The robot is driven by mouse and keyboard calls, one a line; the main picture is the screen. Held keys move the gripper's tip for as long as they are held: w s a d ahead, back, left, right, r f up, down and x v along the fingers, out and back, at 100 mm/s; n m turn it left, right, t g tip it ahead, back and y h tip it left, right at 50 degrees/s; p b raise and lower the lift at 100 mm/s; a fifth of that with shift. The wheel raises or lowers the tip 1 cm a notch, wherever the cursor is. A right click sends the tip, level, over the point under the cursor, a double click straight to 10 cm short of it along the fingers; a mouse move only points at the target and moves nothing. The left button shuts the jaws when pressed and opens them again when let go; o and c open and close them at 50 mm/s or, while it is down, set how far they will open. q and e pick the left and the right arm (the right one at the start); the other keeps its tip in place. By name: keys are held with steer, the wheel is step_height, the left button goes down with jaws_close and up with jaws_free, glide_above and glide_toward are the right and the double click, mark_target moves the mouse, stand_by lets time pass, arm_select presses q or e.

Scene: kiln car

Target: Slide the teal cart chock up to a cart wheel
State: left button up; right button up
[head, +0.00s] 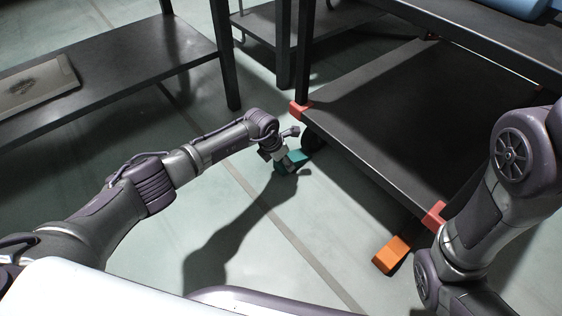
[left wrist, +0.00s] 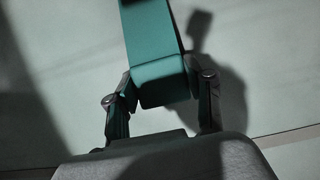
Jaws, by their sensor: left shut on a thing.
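The teal cart chock (head: 293,160) is on the floor close to a dark wheel (head: 310,140) under the near left corner of the cart (head: 375,130). Whether chock and wheel touch cannot be told. My left gripper (head: 278,160) is shut on the chock from its near end. In the left wrist view the teal chock (left wrist: 160,75) sits between the two fingers of my left gripper (left wrist: 162,92), its far end running out of the picture top. My right arm is at the right in the head view, but its gripper is not in view.
An orange chock (head: 391,254) lies on the floor by the cart's front corner. Red corner pieces (head: 434,216) mark the cart's lower deck. A dark table (head: 120,75) with a flat panel (head: 38,88) stands at left. The floor between is clear.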

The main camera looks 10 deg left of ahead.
arm_select(q)
steer(key=shift+w+d, duration=0.3)
steer(key=shift+w, duration=0.1)
steer(key=o, duration=1.4)
steer(key=shift+c, duration=0.2)
steer(key=shift+a+r, duration=0.1)
steer(key=shift+p+v, duration=4)
steer(key=shift+p, duration=1.05)
